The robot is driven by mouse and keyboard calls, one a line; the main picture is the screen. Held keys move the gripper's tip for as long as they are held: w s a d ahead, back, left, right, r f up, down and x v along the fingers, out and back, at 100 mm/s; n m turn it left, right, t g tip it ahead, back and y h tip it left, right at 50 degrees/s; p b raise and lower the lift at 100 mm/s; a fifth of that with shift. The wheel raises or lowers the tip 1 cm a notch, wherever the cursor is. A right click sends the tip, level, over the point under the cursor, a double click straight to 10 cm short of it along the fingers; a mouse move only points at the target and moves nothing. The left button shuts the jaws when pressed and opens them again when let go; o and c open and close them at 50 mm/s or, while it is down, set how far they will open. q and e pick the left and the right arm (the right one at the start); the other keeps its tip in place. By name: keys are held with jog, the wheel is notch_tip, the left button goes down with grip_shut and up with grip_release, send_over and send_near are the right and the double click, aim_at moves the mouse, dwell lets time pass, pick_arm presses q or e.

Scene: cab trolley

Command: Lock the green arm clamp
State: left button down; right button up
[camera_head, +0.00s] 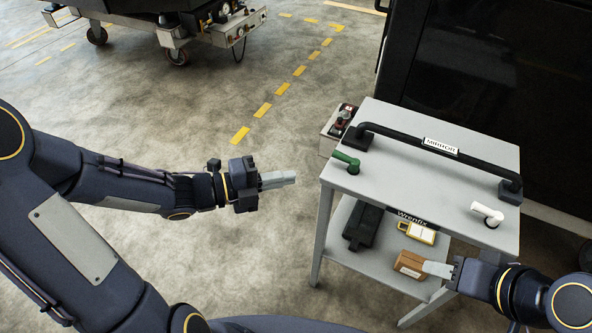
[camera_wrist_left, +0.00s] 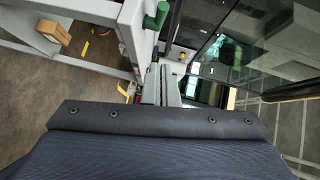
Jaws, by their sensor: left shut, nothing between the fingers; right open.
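The green arm clamp (camera_head: 346,162) sits at the left edge of the grey trolley top (camera_head: 400,185), near the left end of a black bar labelled MIRROR (camera_head: 400,138). Its green lever shows in the left wrist view (camera_wrist_left: 156,18) near the top. My left gripper (camera_head: 295,178) is shut and empty, left of the trolley and apart from the clamp; its fingers also show in the left wrist view (camera_wrist_left: 168,70). My right gripper (camera_head: 425,268) is open at the trolley's front right, with its fingertips near a brown box; the finger gap is hard to see.
A white lever (camera_head: 488,214) stands at the right of the trolley top. The lower shelf (camera_head: 345,212) holds a black case (camera_head: 364,226), a yellow-framed item (camera_head: 418,232) and the brown box (camera_head: 410,264). A control box (camera_head: 343,118) hangs at the left. Floor left of the trolley is clear.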

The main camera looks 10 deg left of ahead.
pick_arm(q)
send_near(343, 160)
jog(key=d, duration=0.2)
jog(key=s+d, duration=0.1)
jog(key=d, duration=0.1)
jog(key=shift+d+b, duration=0.2)
jog(key=shift+b, duration=0.15)
jog(key=w, duration=0.2)
jog(key=shift+w+d+f, duration=0.15)
jog(key=shift+w+f, duration=0.05)
jog(key=shift+w, duration=0.05)
jog(key=shift+w+d+f, duration=0.15)
jog(key=shift+w+f, duration=0.05)
jog(key=shift+w, duration=0.4)
